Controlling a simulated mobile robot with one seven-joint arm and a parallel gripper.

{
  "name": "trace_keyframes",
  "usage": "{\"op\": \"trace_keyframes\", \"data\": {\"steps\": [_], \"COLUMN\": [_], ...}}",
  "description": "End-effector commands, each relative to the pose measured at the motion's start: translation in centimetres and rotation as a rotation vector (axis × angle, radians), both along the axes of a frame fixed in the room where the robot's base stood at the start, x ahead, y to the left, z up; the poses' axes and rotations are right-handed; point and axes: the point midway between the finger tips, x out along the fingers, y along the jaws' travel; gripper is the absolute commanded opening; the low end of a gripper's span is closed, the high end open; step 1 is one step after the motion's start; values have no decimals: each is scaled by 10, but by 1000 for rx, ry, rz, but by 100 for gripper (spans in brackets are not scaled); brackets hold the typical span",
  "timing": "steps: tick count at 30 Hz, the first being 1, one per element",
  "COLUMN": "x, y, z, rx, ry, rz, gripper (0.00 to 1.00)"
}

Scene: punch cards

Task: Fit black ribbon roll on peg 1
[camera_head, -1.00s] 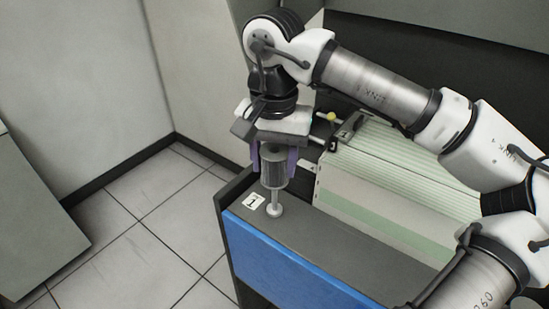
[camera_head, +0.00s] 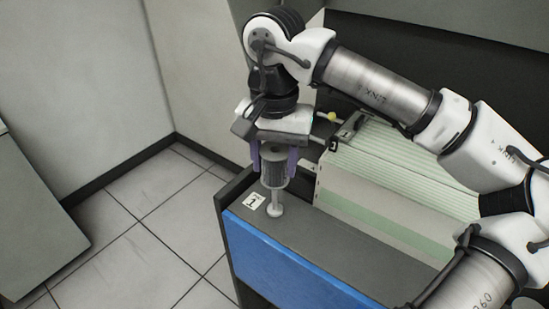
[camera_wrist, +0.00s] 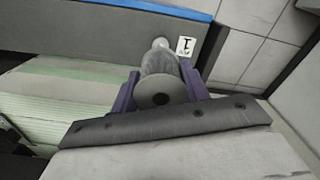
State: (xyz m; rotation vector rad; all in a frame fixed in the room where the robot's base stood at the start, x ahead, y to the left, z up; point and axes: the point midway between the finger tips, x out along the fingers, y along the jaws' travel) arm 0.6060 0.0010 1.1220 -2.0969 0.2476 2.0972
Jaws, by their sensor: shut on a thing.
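The black ribbon roll (camera_head: 273,172) is a dark cylinder with pale grey end flanges. My gripper (camera_head: 273,168) is shut on it, with one purple finger on each side. The roll is upright. Peg 1 (camera_head: 275,203) is a pale post with a round base, directly below the roll, beside a white label marked 1 (camera_head: 254,201). The peg's upper part is hidden, and I cannot tell how far it is inside the roll. In the wrist view the roll (camera_wrist: 159,88) shows its flange with a dark centre hole, and the peg's base (camera_wrist: 161,43) lies beyond it.
The peg stands on a dark grey ledge (camera_head: 330,240) with a blue front panel (camera_head: 290,270). A ribbed pale green block (camera_head: 400,170) stands close to the right. A yellow knob (camera_head: 331,116) is behind. Tiled floor (camera_head: 150,220) is open to the left.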

Motion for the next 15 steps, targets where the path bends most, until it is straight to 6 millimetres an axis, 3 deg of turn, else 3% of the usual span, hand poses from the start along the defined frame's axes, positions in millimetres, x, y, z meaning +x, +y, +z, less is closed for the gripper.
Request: {"op": "trace_keyframes", "data": {"steps": [15], "x": [0], "y": [0], "z": [-8], "rx": [0], "ry": [0], "rz": [0], "gripper": [19]}}
